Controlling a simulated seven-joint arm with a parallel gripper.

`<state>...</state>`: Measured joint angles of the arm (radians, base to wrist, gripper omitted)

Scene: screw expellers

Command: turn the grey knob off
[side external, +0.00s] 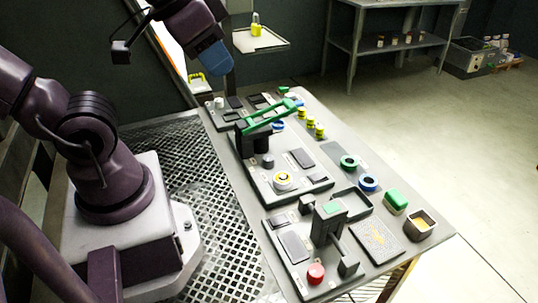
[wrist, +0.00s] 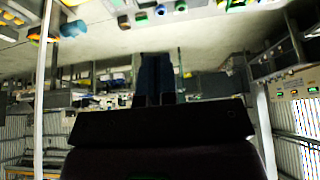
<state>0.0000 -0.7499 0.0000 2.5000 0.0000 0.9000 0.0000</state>
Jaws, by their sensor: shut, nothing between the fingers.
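I cannot make out the knob in the wrist view.
A green lever (side external: 270,116) rises over the middle panel. A black upright fixture (side external: 328,222) and a red button (side external: 316,273) stand on the near panel. Space above the table is free.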

